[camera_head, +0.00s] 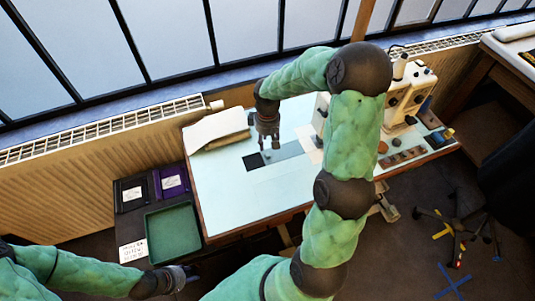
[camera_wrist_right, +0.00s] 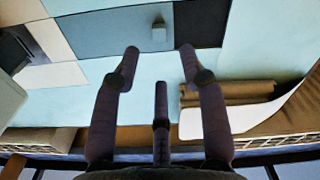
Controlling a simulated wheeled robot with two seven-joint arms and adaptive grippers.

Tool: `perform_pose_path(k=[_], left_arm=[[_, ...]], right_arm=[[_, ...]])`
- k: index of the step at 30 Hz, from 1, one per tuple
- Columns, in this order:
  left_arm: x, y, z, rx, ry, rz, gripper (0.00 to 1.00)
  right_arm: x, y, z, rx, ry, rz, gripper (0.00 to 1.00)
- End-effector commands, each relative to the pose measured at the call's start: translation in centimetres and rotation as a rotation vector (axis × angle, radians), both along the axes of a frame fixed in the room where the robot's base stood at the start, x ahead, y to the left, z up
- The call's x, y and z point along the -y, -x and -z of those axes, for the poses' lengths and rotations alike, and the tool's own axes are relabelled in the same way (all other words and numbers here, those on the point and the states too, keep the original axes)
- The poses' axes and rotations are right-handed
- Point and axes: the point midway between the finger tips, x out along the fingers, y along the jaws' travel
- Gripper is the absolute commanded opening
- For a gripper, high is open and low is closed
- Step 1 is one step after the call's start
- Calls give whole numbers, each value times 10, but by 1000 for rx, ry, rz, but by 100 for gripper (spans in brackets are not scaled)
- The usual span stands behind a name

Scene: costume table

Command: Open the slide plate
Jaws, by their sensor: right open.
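The slide plate (camera_head: 287,150) is a blue-grey strip set in the pale table top, and it shows in the wrist view (camera_wrist_right: 105,33). A small grey knob (camera_wrist_right: 159,33) stands on it near a black square (camera_wrist_right: 202,22), which looks like an opening; the square also shows in the head view (camera_head: 252,162). My right gripper (camera_head: 268,143) points down over the plate. In the wrist view its fingers (camera_wrist_right: 159,50) are spread and empty, with the knob between and beyond the tips; contact cannot be told. My left gripper (camera_head: 188,276) is low at the bottom left, its fingers unclear.
A sewing machine (camera_head: 408,90) stands at the table's right, partly behind my right arm. A brown and white roll (camera_head: 218,130) lies at the back left. A green tray (camera_head: 173,232) and dark boxes lie left of the table. The table's front left is clear.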

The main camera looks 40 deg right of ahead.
Motion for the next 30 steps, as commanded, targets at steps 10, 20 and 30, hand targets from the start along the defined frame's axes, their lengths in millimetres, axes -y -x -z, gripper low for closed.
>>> perform_pose_path(k=[10, 20, 30], left_arm=[[0, 0, 22, 0, 0, 0, 40], [0, 0, 26, 0, 0, 0, 40], [0, 0, 26, 0, 0, 0, 40]], right_arm=[[0, 1, 60, -3, -1, -1, 43], [0, 1, 74, -1, 0, 0, 43], [0, 1, 73, -1, 0, 0, 0]])
